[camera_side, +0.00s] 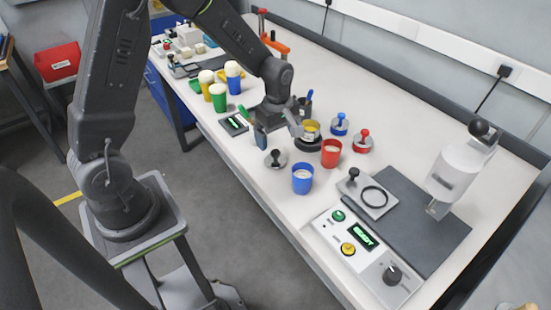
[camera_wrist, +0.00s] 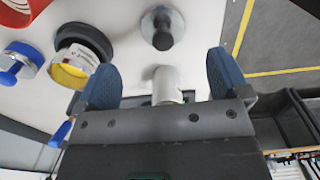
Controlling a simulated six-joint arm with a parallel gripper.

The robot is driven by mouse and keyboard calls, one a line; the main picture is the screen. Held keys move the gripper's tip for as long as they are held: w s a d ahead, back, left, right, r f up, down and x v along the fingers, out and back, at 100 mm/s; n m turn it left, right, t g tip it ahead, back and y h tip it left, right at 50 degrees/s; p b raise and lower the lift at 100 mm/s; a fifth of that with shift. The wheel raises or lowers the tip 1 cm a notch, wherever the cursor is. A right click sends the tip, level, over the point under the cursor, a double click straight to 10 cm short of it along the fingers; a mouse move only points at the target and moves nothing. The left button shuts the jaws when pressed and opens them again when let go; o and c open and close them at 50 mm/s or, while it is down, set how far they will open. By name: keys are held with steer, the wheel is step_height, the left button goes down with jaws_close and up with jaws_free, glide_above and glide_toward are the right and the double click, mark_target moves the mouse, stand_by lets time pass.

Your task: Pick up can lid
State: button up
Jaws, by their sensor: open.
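A silver lid with a black knob (camera_side: 275,158) lies on the table in front of my gripper (camera_side: 278,130). It also shows in the wrist view (camera_wrist: 162,28), beyond the fingertips. My gripper is open, with its two blue fingers apart in the wrist view (camera_wrist: 165,75); neither finger touches the silver lid. A blue lid (camera_side: 340,124) and a red lid (camera_side: 362,141) with knobs lie further right. A yellow can (camera_side: 310,127) stands at a black round base (camera_side: 308,143). A red can (camera_side: 331,153) and a blue can (camera_side: 302,179) stand nearby.
A white cylinder (camera_wrist: 166,87) shows between my fingers in the wrist view; its contact is unclear. Colored cups (camera_side: 219,98) stand further left. A dark mat (camera_side: 420,225) and control panel (camera_side: 365,256) occupy the right.

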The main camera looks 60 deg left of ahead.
mark_target(276, 152)
steer(key=shift+s+a+f, duration=0.1)
steer(key=shift+f, duration=1.85)
steer(key=shift+s+a+f, duration=0.1)
steer(key=shift+f, duration=1.85)
steer(key=c, duration=1)
